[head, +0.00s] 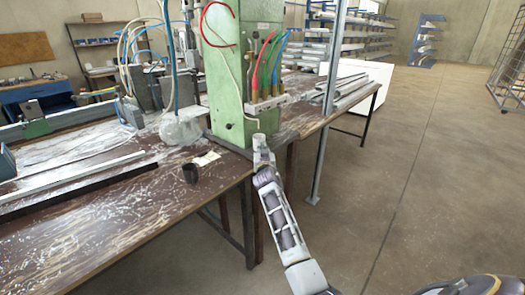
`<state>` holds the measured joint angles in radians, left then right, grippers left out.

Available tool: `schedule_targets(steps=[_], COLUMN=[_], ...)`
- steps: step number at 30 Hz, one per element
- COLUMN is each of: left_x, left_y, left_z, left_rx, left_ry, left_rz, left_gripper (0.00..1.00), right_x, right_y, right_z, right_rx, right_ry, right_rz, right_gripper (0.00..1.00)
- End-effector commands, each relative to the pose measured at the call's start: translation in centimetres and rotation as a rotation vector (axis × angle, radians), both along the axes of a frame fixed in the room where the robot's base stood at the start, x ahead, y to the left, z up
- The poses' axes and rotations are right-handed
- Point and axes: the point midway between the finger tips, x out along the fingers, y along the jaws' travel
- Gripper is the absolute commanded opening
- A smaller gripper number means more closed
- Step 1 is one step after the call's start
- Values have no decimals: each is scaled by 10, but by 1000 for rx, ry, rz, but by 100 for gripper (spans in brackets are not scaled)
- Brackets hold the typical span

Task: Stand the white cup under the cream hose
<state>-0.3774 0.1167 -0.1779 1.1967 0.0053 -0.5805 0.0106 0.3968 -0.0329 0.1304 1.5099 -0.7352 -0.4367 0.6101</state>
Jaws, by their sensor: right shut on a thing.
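My right arm reaches up from the bottom of the head view to the green machine column (228,85). My right gripper (263,157) is at the column's lower front, by the bench corner. It is shut on a small whitish thing, which I take to be the white cup (259,141); it looks about upright. My left gripper is not in view.
Red, green and blue hoses (268,68) run to brass fittings above the gripper. Metal profiles (80,185) lie at the left. A grey post (327,110) stands right of the column.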

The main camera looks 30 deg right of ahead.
Motion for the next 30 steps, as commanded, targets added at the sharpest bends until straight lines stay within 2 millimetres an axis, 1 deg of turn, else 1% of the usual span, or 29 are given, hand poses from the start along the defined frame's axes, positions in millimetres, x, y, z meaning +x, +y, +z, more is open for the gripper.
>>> schedule_targets(steps=[13, 14, 15, 19, 20, 30], left_x=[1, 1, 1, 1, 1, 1], left_y=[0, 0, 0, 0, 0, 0], left_z=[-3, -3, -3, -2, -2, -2], left_rx=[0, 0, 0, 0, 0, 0], left_ry=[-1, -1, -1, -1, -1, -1], left_rz=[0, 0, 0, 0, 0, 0], left_gripper=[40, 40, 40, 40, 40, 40], right_x=[0, 0, 0, 0, 0, 0], right_y=[0, 0, 0, 0, 0, 0], right_z=[-3, -3, -2, -2, -2, -3], right_rx=[0, 0, 0, 0, 0, 0], right_ry=[-1, -1, -1, -1, 0, 1], right_rz=[0, 0, 0, 0, 0, 0], right_gripper=[0, 8, 13, 30, 32, 32])
